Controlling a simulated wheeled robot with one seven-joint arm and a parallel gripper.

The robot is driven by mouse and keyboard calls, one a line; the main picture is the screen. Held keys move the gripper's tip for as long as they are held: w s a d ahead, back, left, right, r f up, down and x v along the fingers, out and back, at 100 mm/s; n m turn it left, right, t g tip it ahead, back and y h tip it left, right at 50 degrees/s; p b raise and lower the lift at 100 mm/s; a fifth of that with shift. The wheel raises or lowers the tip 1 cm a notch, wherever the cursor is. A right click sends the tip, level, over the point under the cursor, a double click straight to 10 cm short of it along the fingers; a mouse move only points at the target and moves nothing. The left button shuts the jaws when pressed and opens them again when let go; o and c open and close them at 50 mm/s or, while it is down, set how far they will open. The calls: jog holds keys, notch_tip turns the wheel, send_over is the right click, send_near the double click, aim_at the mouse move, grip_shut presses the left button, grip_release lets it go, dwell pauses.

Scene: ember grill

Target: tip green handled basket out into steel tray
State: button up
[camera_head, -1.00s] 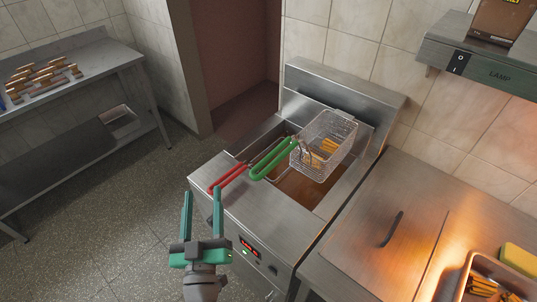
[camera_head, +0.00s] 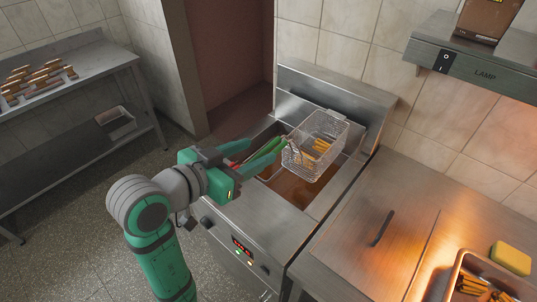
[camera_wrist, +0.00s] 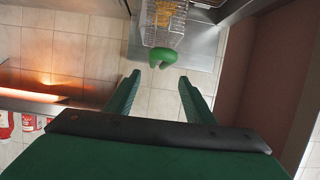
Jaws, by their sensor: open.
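The green handled basket (camera_head: 316,146) is a wire basket with yellow fries inside, raised at the back of the fryer in the head view. It also shows in the wrist view (camera_wrist: 170,22), upside down at the top, with its green handle (camera_wrist: 163,57) just beyond my fingertips. My gripper (camera_head: 262,152) is open. In the wrist view its two fingers (camera_wrist: 157,85) stand apart with nothing held between them. In the head view the fingers overlap the handle, which is mostly hidden. The steel tray (camera_head: 485,280) sits at the lower right under warm light, with fries in it.
The fryer (camera_head: 228,215) holds brown oil (camera_head: 290,188) below the basket. A red handle (camera_head: 236,150) is mostly hidden behind my gripper. A yellow sponge (camera_head: 511,257) lies by the tray. The lamp shelf (camera_head: 483,72) overhangs the right counter (camera_head: 375,225). A side table (camera_head: 65,85) stands left.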

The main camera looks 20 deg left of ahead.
aim_at(281, 145)
jog(key=shift+g, duration=0.4)
jog(key=x, duration=1)
jog(key=shift+w+d+f, duration=0.2)
jog(key=shift+d+f, duration=0.05)
jog(key=shift+d, duration=0.05)
grip_shut()
jog(key=shift+r, duration=2.4)
jog(key=shift+s, duration=0.15)
jog(key=shift+s+a, duration=0.3)
jog(key=shift+s, duration=0.45)
jog(key=shift+s+a, duration=0.3)
jog(key=shift+s, duration=0.45)
jog(key=shift+s+a, duration=0.3)
jog(key=shift+s, duration=0.4)
